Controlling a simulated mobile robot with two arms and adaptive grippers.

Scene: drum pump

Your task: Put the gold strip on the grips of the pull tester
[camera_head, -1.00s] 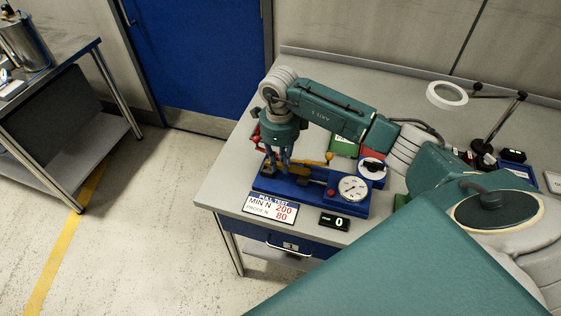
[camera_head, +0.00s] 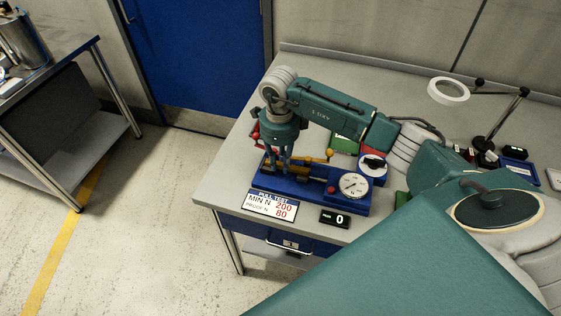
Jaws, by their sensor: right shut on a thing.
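The blue pull tester (camera_head: 352,207) stands near the front left of the bench, with a round dial (camera_head: 354,186) on its right part. My right gripper (camera_head: 282,175) points down over the left part of the tester, at its grips. Its fingers are close together, shut on the gold strip, which is small and mostly hidden by the fingers. Gold-coloured parts (camera_head: 312,161) show just right of the fingers, and I cannot tell strip from tester there. Whether the strip touches the grips cannot be told. My left gripper is out of view.
A sign reading "MIN N 200, PROOF N 80" (camera_head: 270,206) and a small display showing 0 (camera_head: 335,218) are in front of the tester. A ring magnifier (camera_head: 448,91) stands at the back right. My right arm covers the bench's middle. Another bench (camera_head: 60,65) is at far left.

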